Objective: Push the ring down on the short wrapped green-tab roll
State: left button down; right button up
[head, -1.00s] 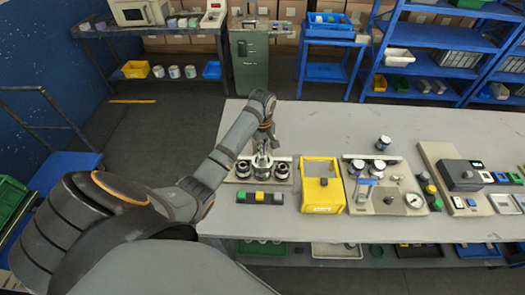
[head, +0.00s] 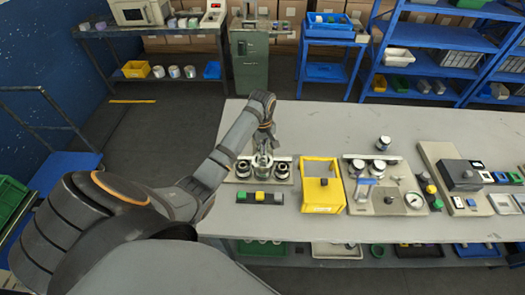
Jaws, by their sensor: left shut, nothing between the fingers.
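My left gripper (head: 265,148) points down over the middle station of the left fixture board (head: 235,179). It is shut, with its fingertips at the top of the silver middle piece (head: 262,162); whether they touch it I cannot tell. Dark round pieces with light centres stand on either side, one on the left (head: 243,169) and one on the right (head: 282,170). A dark strip (head: 246,197) in front carries green, yellow and dark blocks. Which station holds the short green-tab roll is too small to tell. My right gripper is not in view.
A yellow frame box (head: 322,208) stands close on the right. Further right are a board with a gauge (head: 414,200), a lone dark-and-white roll (head: 383,143) and a grey box (head: 460,175). The back of the grey table (head: 320,125) is clear.

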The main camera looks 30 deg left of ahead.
pick_arm(q)
jog(key=shift+f+b, duration=0.5)
jog(key=shift+f, duration=1.8)
notch_tip(320, 180, up, 6)
jog(key=p, duration=0.7)
notch_tip(320, 180, up, 3)
jog(key=shift+f+p, duration=0.1)
jog(key=shift+p, duration=1.15)
jog(key=shift+f, duration=0.1)
